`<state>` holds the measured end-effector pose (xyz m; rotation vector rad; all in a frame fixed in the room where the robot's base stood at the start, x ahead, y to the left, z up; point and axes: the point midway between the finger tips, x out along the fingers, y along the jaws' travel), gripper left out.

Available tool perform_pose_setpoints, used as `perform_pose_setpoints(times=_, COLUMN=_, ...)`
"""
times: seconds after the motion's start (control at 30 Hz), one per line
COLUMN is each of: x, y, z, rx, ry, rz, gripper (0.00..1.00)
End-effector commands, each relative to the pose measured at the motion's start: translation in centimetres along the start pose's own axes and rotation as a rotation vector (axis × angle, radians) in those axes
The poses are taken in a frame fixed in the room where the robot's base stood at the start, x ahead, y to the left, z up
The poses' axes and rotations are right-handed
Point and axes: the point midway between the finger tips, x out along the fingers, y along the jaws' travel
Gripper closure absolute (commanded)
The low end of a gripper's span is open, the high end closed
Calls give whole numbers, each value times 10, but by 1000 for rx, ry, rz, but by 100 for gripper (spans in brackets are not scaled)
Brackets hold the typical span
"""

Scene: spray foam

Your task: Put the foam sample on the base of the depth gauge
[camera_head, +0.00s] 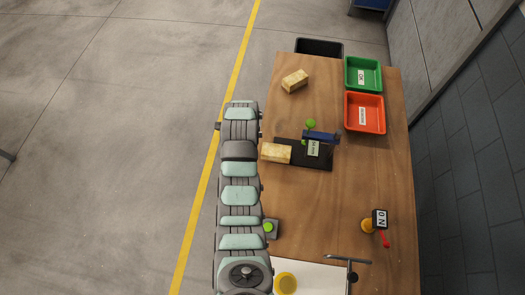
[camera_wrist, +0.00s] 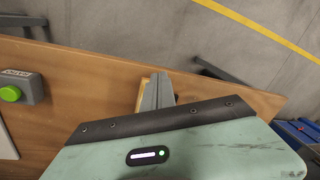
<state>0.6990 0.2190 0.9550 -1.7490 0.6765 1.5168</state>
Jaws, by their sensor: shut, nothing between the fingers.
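One yellow foam block (camera_head: 276,153) lies at the left end of the depth gauge's black base (camera_head: 318,163). It covers that end and sticks out past it to the left; I cannot tell whether it lies flat. The gauge's blue head (camera_head: 321,136), with green parts and a label, is at the base's right side. A second foam block (camera_head: 295,80) lies apart on the table farther up. In the wrist view my gripper (camera_wrist: 158,78) has its grey fingers together, with a yellowish edge (camera_wrist: 142,92) just behind them. The head view does not clearly show my fingertips.
A green tray (camera_head: 363,90), an orange tray (camera_head: 364,128) and a black bin (camera_head: 319,47) stand at the far end. A green button box (camera_head: 269,228) is near the table's left edge. The table's middle is clear.

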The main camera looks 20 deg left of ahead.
Motion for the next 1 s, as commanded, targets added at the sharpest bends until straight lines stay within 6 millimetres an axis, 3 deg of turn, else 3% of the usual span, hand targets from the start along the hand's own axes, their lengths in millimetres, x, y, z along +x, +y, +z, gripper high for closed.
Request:
perform_pose_setpoints(times=0.1, x=-10, y=15, z=15, rx=37, ry=-34, rz=114, gripper=100)
perform_pose_setpoints(times=0.33, x=-12, y=29, z=24, rx=61, ry=-51, rz=185, gripper=100)
perform_pose_setpoints(times=1.0, x=67, y=41, z=27, rx=58, ry=-49, rz=179, gripper=100)
